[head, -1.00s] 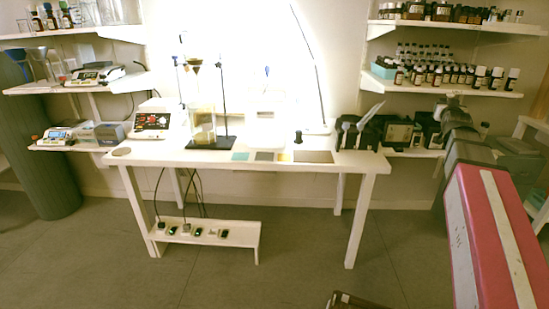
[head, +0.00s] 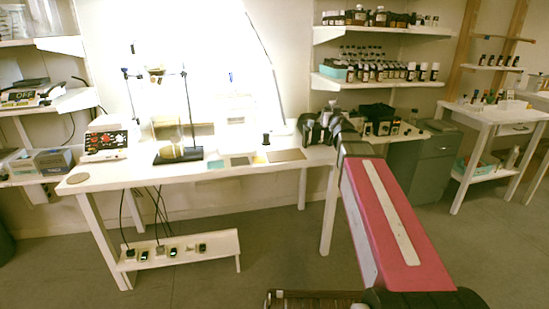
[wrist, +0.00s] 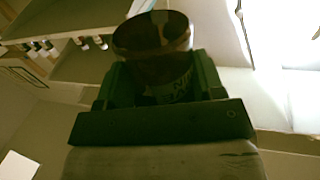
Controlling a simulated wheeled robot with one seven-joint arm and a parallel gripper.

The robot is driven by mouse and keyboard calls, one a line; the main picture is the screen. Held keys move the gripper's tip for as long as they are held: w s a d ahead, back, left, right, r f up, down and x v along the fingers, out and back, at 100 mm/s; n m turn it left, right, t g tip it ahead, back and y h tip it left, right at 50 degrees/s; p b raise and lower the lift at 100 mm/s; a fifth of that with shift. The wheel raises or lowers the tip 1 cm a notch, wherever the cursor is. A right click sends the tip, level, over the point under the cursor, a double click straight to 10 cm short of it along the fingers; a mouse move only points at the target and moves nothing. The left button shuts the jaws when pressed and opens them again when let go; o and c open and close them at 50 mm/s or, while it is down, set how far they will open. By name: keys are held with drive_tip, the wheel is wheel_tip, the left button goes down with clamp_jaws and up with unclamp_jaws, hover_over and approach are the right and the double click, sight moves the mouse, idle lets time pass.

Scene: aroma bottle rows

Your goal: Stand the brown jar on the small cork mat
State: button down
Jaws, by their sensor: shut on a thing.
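My gripper (wrist: 160,88) is shut on the brown jar (wrist: 152,48) in the wrist view. The jar is dark and its round rim faces the camera; its lower part is hidden between the fingers. In the head view my arm reaches toward the right end of the white table, and the jar cannot be made out there. A small round brownish mat (head: 78,178), which looks like the cork mat, lies bare at the table's left front corner. My gripper is far to the right of it.
A burette stand (head: 188,110), a device with a red panel (head: 104,140) and a small dark bottle (head: 266,139) stand on the white table (head: 135,175). Flat coloured pieces and a brown rectangular mat (head: 287,155) lie along its front. Bottle shelves (head: 380,84) are behind my arm.

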drive_tip(key=shift+n+y, duration=0.4)
drive_tip(key=shift+y, duration=0.2)
drive_tip(key=shift+s+a+f, duration=0.1)
drive_tip(key=shift+a+f, duration=0.1)
drive_tip(key=shift+f, duration=0.9)
drive_tip(key=shift+s+a+f, duration=0.1)
drive_tip(key=shift+a+f, duration=0.1)
drive_tip(key=shift+f, duration=0.85)
drive_tip(key=s+a+f+n+g+y, duration=0.3)
drive_tip(key=s+a+f+n+y, duration=0.1)
drive_tip(key=f+y, duration=0.25)
drive_tip(key=s+a+f+n+g+y, duration=0.3)
drive_tip(key=s+a+f+n+y, duration=0.15)
drive_tip(key=f, duration=0.35)
drive_tip(key=x, duration=1.8)
drive_tip(key=shift+w+r, duration=0.4)
drive_tip(key=shift+w, duration=0.1)
drive_tip(key=shift+s+f, duration=0.1)
drive_tip(key=shift+f, duration=0.1)
drive_tip(key=shift+c, duration=1.1)
unclamp_jaws()
